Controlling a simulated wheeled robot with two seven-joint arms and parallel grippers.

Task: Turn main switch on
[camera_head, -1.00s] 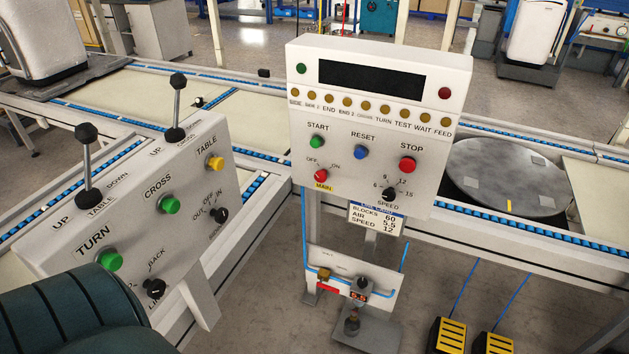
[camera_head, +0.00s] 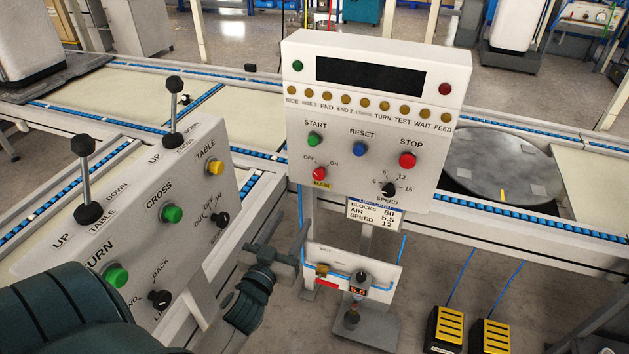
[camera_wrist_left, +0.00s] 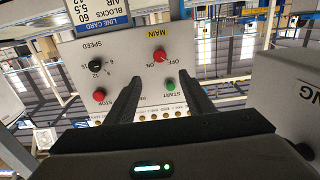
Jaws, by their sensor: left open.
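The main switch (camera_head: 319,173) is a small red knob with a yellow label under it and OFF and ON marks above. It sits low on the left of the white control box (camera_head: 440,180). I cannot tell which mark it points to. My left gripper (camera_head: 284,254) is below the box's lower left edge, apart from the switch. In the left wrist view, upside down, the open empty fingers (camera_wrist_left: 160,88) point toward the box face, with the yellow MAIN label (camera_wrist_left: 157,33) beyond them. My right gripper is not in view.
Start (camera_head: 315,140), reset (camera_head: 360,149) and stop (camera_head: 407,160) buttons and the speed knob (camera_head: 389,190) are near the switch. A second panel with levers (camera_head: 172,215) stands left. A post with an air unit (camera_head: 355,275) is below the box. Yellow pedals (camera_head: 447,330) are on the floor.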

